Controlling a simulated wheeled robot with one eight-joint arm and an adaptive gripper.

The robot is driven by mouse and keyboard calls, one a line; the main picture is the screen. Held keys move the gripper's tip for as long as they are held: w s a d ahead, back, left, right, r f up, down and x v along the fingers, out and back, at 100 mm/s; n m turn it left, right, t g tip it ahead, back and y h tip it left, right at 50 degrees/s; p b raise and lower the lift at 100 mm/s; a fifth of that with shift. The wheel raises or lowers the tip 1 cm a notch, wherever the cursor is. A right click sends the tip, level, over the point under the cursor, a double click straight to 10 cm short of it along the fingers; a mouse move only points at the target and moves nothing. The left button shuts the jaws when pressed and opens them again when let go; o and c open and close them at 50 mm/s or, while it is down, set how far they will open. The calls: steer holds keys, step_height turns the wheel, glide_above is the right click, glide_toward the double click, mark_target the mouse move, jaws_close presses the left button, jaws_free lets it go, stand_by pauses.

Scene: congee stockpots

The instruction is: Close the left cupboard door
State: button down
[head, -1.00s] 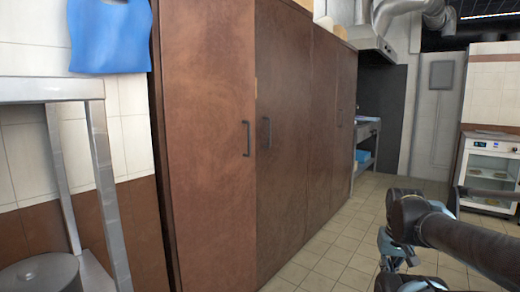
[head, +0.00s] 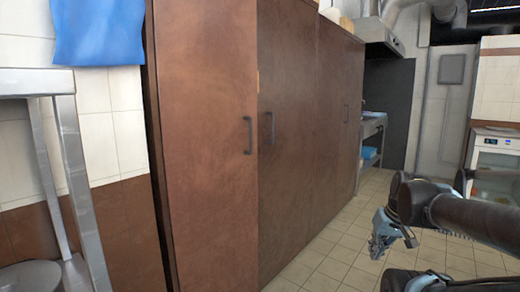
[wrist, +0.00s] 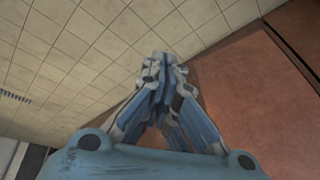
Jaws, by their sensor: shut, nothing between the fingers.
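The left cupboard door (head: 205,150) is a tall brown panel in the head view. Its dark bar handle (head: 247,135) is near its right edge. It meets the neighbouring door (head: 290,140) at a vertical seam, and I cannot tell whether it stands slightly ajar. My gripper (head: 377,248) is low at the right, over the tiled floor and apart from the left door. In the wrist view my gripper (wrist: 158,65) has its fingers together and empty. A brown panel (wrist: 250,95) lies to its right there; I cannot tell which door it is.
A metal table (head: 65,140) and a blue cloth (head: 98,32) are at the left. A metal bench (head: 372,128) stands beyond the cupboard. A white cabinet (head: 495,150) is at the far right. The tiled floor (head: 335,240) is clear before the cupboard.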

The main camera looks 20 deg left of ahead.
steer(key=w+a+r+n+t+y, duration=0.1)
steer(key=w+a+r+n+y, duration=0.2)
steer(key=w+a+r, duration=0.4)
steer(key=w+a+r+n+t+y, duration=0.1)
steer(key=w+a+r+n+y, duration=0.15)
steer(key=w+a, duration=0.4)
steer(key=w+a+r+n+t+y, duration=0.15)
steer(key=w+a+r+y, duration=0.3)
steer(key=a, duration=0.45)
steer(key=n+t+y, duration=0.2)
steer(key=n+y, duration=0.1)
steer(key=y, duration=0.1)
glide_toward(255, 145)
steer(key=x, duration=0.7)
steer(key=shift+s+r, duration=0.1)
steer(key=shift+s, duration=0.05)
steer(key=shift+a, duration=0.1)
